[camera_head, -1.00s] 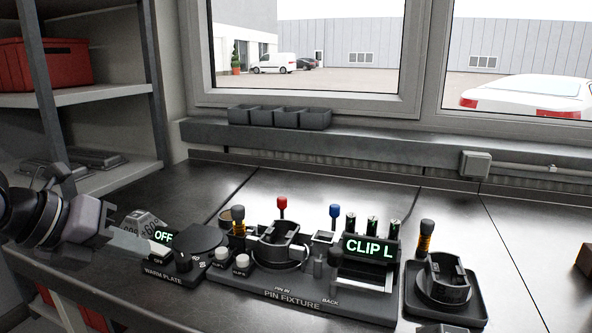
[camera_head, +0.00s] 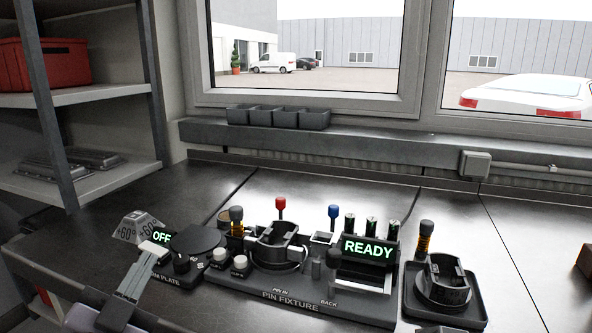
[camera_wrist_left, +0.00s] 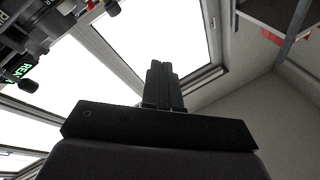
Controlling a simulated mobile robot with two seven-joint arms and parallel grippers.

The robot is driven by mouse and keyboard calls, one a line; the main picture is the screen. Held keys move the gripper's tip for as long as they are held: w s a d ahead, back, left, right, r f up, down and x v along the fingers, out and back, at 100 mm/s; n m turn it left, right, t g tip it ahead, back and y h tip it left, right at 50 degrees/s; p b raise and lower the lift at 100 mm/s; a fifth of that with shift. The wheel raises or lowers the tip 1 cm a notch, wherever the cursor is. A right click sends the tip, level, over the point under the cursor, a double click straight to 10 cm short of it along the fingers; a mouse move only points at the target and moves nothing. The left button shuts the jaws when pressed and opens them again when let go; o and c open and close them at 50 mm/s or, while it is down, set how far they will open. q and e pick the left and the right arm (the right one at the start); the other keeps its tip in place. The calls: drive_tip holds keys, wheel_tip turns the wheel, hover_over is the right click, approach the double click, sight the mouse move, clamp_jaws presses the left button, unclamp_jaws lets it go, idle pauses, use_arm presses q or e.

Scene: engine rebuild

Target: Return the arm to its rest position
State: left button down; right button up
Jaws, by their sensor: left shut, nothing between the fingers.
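My left gripper (camera_head: 150,252) comes in at the lower left of the head view, with its wrist cut off by the bottom edge. Its fingers point up and away, overlapping the front left of the warm plate (camera_head: 199,238) in the picture; whether they touch it I cannot tell. In the left wrist view the two fingers (camera_wrist_left: 161,68) lie together with nothing between them. My right gripper is in neither view.
The pin fixture (camera_head: 345,302), its display reading READY, stands mid-bench. The warm plate's display reads OFF. A tray (camera_head: 474,312) with a dark piston-like part is at right. A shelf (camera_head: 110,185) stands at left. The bench right of the tray is mostly clear.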

use_arm(q)
drive_tip(key=s+a+f+n+g+y, duration=0.3)
drive_tip(key=f+n+g+y, duration=0.15)
drive_tip(key=f, duration=0.65)
drive_tip(key=s+d+f+n+g+h, duration=0.2)
drive_tip(key=s+f+g, duration=1.1)
drive_tip(key=s+f, duration=0.5)
drive_tip(key=shift+w+d+f+m+t+h+p, duration=0.1)
drive_tip(key=shift+w+d+f+t+h+p, duration=0.3)
drive_tip(key=shift+w+t+p, duration=0.55)
drive_tip(key=shift+w+d+f+m+t+h+p, duration=0.1)
drive_tip(key=shift+w+d+f+t+h+p, duration=0.3)
drive_tip(key=shift+t+p, duration=0.85)
drive_tip(key=shift+w+d+f+m+t+h+p, duration=0.1)
drive_tip(key=shift+w+d+f+t+h+p, duration=0.25)
drive_tip(key=shift+w+t+p, duration=0.8)
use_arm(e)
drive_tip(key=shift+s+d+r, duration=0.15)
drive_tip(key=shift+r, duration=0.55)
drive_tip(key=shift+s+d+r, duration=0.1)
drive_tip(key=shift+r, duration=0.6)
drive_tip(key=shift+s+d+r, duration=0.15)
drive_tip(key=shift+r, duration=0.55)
